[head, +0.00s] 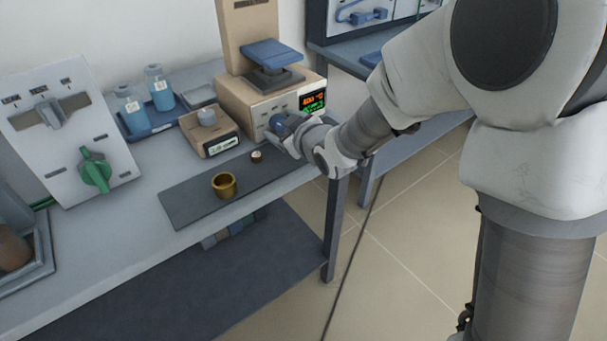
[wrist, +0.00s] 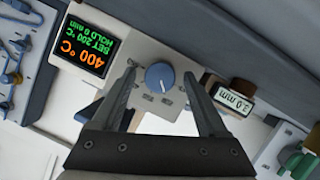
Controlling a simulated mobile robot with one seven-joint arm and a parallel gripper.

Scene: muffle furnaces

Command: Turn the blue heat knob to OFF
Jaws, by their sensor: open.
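The blue heat knob (wrist: 160,77) is a round dial on the pale front panel of the beige furnace (head: 262,101). A light pointer mark on it points down in the wrist view; the small labels around it are too small to read. The knob also shows partly in the head view (head: 277,123), mostly covered by my gripper (head: 288,128). In the wrist view my gripper (wrist: 160,74) is open, with one finger on each side of the knob. Whether the fingers touch it cannot be told. The furnace display (wrist: 89,49) reads 400 °C, SET 200 °C, HOLD 0 min.
A brass cup (head: 224,185) and a small round piece (head: 257,156) sit on the dark mat (head: 185,203). A panel with a green knob (head: 95,171) stands at left. Blue bottles (head: 160,91) stand behind.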

